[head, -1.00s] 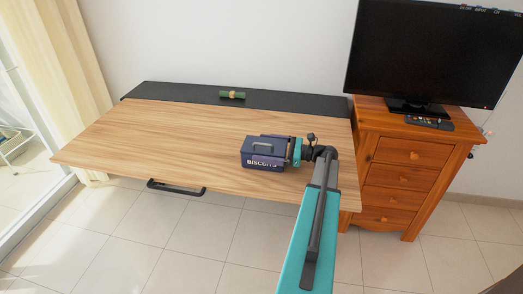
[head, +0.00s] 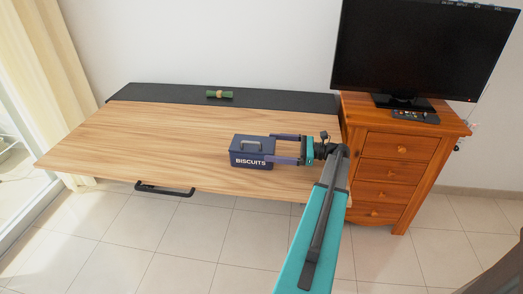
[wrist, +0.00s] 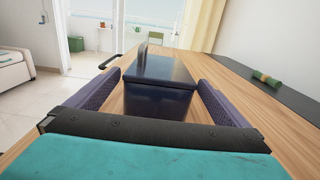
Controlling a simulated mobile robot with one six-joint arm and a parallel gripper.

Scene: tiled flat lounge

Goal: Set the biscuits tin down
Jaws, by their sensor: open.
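The biscuits tin (head: 251,152) is a dark blue box with a grey handle on its lid and BISCUITS in white on its front. It stands upright on the wooden table (head: 150,135), near its front edge. My gripper (head: 271,148) is open, its purple fingers at the tin's right end, one towards the far side and one towards the near side. In the wrist view the tin (wrist: 160,75) stands ahead between the spread fingers, with a gap of table beside it.
A green rolled napkin with a ring (head: 220,94) lies on the black strip (head: 280,101) at the table's back. A wooden drawer cabinet (head: 390,175) with a television (head: 420,50) and remote (head: 415,116) stands right. The table's left side is clear.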

